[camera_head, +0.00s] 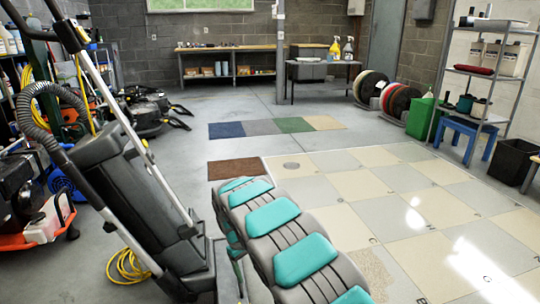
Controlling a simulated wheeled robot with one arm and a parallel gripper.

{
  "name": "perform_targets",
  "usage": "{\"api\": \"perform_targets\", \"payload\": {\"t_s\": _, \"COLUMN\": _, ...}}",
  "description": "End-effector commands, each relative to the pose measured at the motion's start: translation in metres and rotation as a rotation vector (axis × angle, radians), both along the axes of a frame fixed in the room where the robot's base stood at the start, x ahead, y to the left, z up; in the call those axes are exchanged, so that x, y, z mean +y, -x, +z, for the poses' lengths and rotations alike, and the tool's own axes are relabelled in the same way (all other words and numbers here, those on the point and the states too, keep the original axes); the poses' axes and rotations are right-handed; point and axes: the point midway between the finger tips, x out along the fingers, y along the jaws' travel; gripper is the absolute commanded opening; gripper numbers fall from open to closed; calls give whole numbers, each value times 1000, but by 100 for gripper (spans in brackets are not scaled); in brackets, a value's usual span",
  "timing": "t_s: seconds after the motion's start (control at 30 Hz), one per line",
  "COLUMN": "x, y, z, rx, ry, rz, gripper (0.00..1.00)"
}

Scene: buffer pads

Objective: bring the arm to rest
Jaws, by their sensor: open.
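My arm, a grey jointed form with teal panels (270,215), rises from the bottom edge at the centre of the head view. It stretches from the lower right of centre up and to the left. I make out no gripper fingers in this view, so I cannot see my gripper or anything in it. The arm overlaps the tiled floor in the picture; I cannot tell its height or whether it touches anything.
An upright floor machine (125,180) with a ribbed hose stands close on the left. A checkered tile area (420,205) lies open to the right. Round pads (398,100) lean by the back wall near a green bin (421,118). A shelf rack (490,70) stands right.

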Motion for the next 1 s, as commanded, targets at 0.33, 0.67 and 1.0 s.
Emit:
{"api": "perform_targets", "payload": {"t_s": 0.33, "x": -101, "y": 52, "z": 105, "rx": -9, "ry": 35, "rz": -225, "gripper": 68}}
{"api": "perform_targets", "payload": {"t_s": 0.67, "x": -169, "y": 136, "z": 178, "rx": 6, "ry": 26, "rz": -416, "gripper": 68}}
{"api": "perform_targets", "payload": {"t_s": 1.0, "x": -211, "y": 245, "z": 225, "rx": 40, "ry": -8, "rz": -576, "gripper": 68}}
